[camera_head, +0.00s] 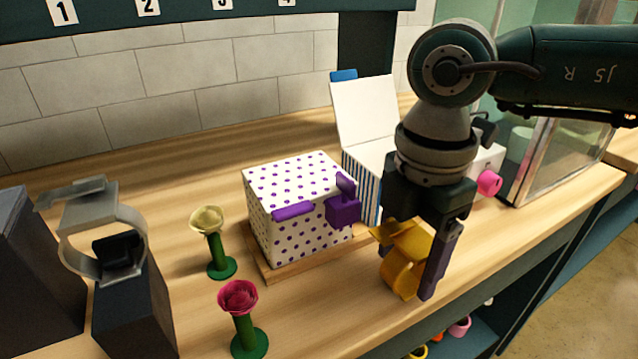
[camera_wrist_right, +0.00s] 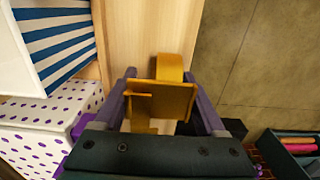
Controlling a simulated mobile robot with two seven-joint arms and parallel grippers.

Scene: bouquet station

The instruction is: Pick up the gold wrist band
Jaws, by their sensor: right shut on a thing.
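The gold wrist band (camera_head: 404,268) is a yellow-gold loop with a flat plate. My right gripper (camera_head: 418,258) points down and is shut on it, near the front edge of the counter. In the right wrist view the band (camera_wrist_right: 168,98) sits between the two purple fingers of my right gripper (camera_wrist_right: 160,92). In the head view, part of the band is hidden behind a finger. I cannot tell whether the band touches the counter. My left gripper is not in view.
A purple-dotted box (camera_head: 300,235) stands on a wooden board left of my right gripper, with an open striped box (camera_head: 365,115) behind. Two flower stamps (camera_head: 221,268) (camera_head: 247,340) and a silver band (camera_head: 75,258) on a dark stand are further left. A glass case (camera_head: 560,155) is at right.

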